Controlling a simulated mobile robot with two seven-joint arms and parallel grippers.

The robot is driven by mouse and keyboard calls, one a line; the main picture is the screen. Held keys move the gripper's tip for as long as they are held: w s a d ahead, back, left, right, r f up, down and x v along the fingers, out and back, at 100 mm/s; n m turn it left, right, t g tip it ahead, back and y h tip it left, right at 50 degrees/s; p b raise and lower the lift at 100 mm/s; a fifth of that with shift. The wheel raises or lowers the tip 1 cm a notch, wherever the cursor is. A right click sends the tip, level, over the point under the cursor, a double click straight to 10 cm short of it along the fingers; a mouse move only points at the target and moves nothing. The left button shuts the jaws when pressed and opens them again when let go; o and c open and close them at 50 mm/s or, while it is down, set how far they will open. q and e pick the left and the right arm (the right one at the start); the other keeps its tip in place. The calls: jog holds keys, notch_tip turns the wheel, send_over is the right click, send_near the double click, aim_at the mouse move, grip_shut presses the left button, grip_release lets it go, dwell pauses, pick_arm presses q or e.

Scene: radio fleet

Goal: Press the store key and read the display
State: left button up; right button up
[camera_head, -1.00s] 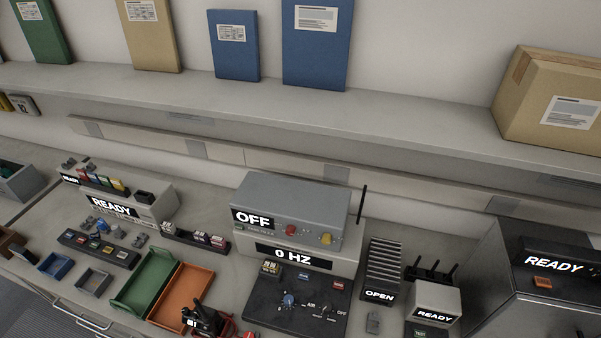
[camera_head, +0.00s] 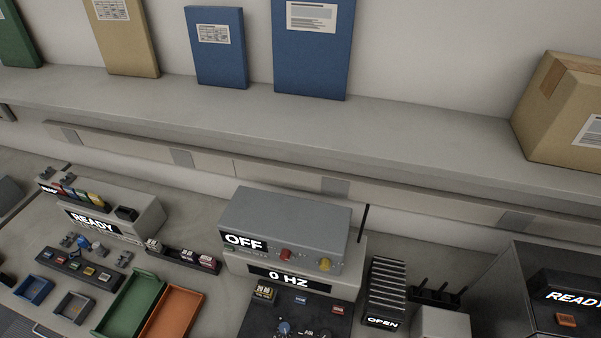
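A grey radio unit (camera_head: 290,215) with a display reading "OFF" (camera_head: 244,242) stands on a lighter box whose display reads "0 HZ" (camera_head: 288,278). A red knob and a yellow knob sit on the unit's front. A dark control panel (camera_head: 300,322) with a blue knob and small keys lies in front, cut off by the bottom edge. I cannot tell which key is the store key. Another device at the left has a display reading "READY" (camera_head: 92,221). Neither of my grippers shows in the view.
Green (camera_head: 130,305) and orange (camera_head: 172,313) trays lie left of the panel. A black rack marked "OPEN" (camera_head: 383,322) and a dark box reading "READY" (camera_head: 574,298) stand at the right. A shelf (camera_head: 400,125) with binders and a carton (camera_head: 562,110) runs above the bench.

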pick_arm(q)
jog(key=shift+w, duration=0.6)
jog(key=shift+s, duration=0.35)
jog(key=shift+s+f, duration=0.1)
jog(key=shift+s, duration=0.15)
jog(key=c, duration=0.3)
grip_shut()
